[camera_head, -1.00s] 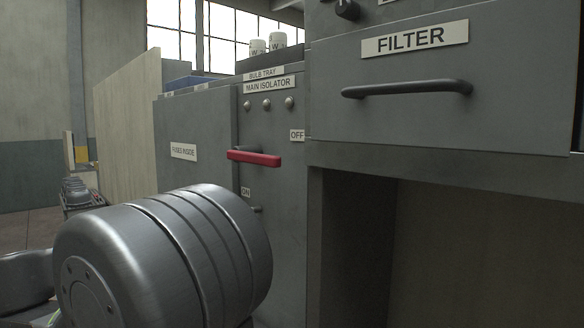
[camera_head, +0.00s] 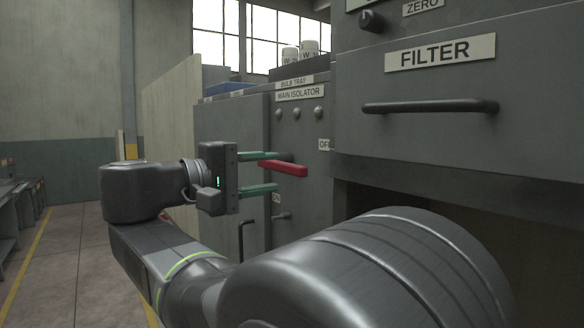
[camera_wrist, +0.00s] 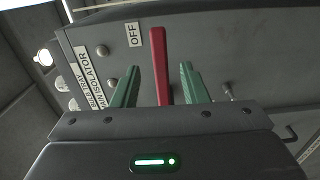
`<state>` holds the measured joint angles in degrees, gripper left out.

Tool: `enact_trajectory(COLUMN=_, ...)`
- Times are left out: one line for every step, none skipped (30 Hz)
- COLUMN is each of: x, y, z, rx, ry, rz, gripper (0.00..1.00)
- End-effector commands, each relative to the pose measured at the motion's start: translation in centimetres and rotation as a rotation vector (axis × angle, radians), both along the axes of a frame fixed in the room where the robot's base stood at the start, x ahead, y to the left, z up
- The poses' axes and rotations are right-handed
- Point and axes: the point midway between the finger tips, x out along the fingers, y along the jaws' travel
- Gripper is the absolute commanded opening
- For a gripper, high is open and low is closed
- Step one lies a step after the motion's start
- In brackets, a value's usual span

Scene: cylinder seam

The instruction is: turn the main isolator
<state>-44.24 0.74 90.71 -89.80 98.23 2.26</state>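The main isolator is a grey cabinet (camera_head: 300,225) with a red lever handle (camera_head: 285,168) that lies about level. My gripper (camera_head: 260,172) is open, with one green finger above the handle and one below. In the wrist view, the red handle (camera_wrist: 160,62) stands between the two green fingers of my gripper (camera_wrist: 160,82), with a gap on both sides. Whether the fingertips reach past the handle is hard to tell.
A FILTER drawer (camera_head: 440,130) with a dark bar handle stands to the right. Three round studs sit under the MAIN ISOLATOR label (camera_head: 300,93). A small peg (camera_head: 283,216) sticks out below the handle. Open floor (camera_head: 75,255) lies to the left.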

Motion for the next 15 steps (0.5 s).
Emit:
enact_trajectory(x=0.4, y=-0.7, z=0.1, rx=-0.001, ry=0.001, rz=-0.005, gripper=0.4)
enact_trajectory(x=0.6, y=-1.1, z=0.1, rx=-0.001, ry=0.001, rz=-0.005, gripper=0.4)
enact_trajectory(x=1.0, y=-1.5, z=0.1, rx=-0.001, ry=0.002, rz=-0.005, gripper=0.4)
enact_trajectory(x=1.2, y=-1.8, z=0.1, rx=-0.001, ry=0.002, rz=-0.005, gripper=0.4)
enact_trajectory(x=1.5, y=-2.2, z=0.1, rx=-0.001, ry=0.002, rz=-0.005, gripper=0.4)
enact_trajectory(x=1.8, y=-2.6, z=0.1, rx=-0.001, ry=0.002, rz=-0.005, gripper=0.4)
enact_trajectory(x=2.0, y=-2.9, z=0.1, rx=-0.001, ry=0.002, rz=-0.005, gripper=0.4)
enact_trajectory(x=2.2, y=-3.2, z=0.1, rx=-0.001, ry=0.002, rz=-0.004, gripper=0.4)
enact_trajectory(x=2.5, y=-3.5, z=0.1, rx=-0.001, ry=0.002, rz=-0.004, gripper=0.4)
enact_trajectory(x=2.6, y=-3.7, z=0.1, rx=-0.001, ry=0.002, rz=-0.004, gripper=0.4)
enact_trajectory(x=2.8, y=-3.9, z=0.1, rx=-0.001, ry=0.002, rz=-0.003, gripper=0.4)
enact_trajectory(x=3.0, y=-4.2, z=0.1, rx=-0.001, ry=0.002, rz=-0.003, gripper=0.4)
enact_trajectory(x=3.1, y=-4.3, z=0.0, rx=-0.001, ry=0.002, rz=-0.003, gripper=0.4)
enact_trajectory(x=3.2, y=-4.5, z=0.0, rx=-0.001, ry=0.002, rz=-0.002, gripper=0.4)
enact_trajectory(x=3.4, y=-4.7, z=0.0, rx=-0.001, ry=0.002, rz=-0.002, gripper=0.4)
